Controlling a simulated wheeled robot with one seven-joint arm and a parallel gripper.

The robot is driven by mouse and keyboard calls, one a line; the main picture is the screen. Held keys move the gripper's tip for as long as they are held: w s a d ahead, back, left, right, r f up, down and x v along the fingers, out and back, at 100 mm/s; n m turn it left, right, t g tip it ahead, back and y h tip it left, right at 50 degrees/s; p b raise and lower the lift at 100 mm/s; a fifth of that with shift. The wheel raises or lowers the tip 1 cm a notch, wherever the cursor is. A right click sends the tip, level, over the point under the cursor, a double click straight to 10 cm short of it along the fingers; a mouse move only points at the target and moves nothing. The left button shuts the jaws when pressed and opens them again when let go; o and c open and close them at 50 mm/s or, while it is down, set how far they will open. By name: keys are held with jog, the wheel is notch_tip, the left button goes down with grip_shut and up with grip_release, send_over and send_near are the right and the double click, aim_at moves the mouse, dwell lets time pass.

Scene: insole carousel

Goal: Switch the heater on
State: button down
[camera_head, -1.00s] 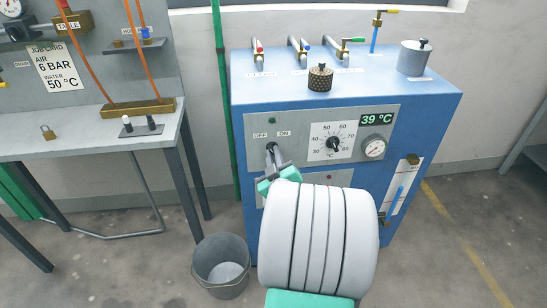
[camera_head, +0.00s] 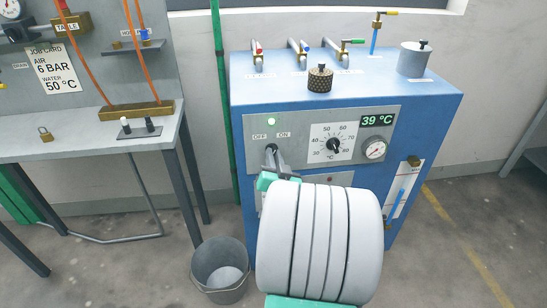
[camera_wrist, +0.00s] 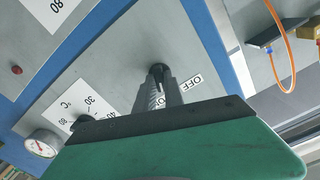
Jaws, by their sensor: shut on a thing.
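The heater is a blue cabinet (camera_head: 240,180) with a grey front panel. Its OFF/ON switch (camera_head: 270,149) is a dark knob below the OFF and ON labels, partly hidden by my fingers. My gripper (camera_head: 273,158) is shut on this switch; the wrist view shows the fingers (camera_wrist: 160,85) closed around the dark knob (camera_wrist: 158,69). A green lamp (camera_head: 271,121) above the labels is lit. The display (camera_head: 379,119) reads 39 °C. A temperature dial (camera_head: 334,145) sits right of the switch, with its scale marked in °C.
A grey bucket (camera_head: 221,270) stands on the floor left of my arm. A workbench (camera_head: 90,143) with a job card (camera_head: 55,69) reading water 50 °C is at the left. Valves (camera_head: 298,55) and a grey pot (camera_head: 414,60) stand on the cabinet top.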

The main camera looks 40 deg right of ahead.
jog(key=shift+f+m, duration=0.1)
jog(key=shift+m, duration=2.2)
jog(key=c, duration=1.4)
grip_release()
jog(key=shift+c, duration=0.2)
jog(key=b+v, duration=0.1)
jog(key=v, duration=0.6)
jog(key=shift+s+a, duration=0.25)
jog(key=shift+s, duration=0.05)
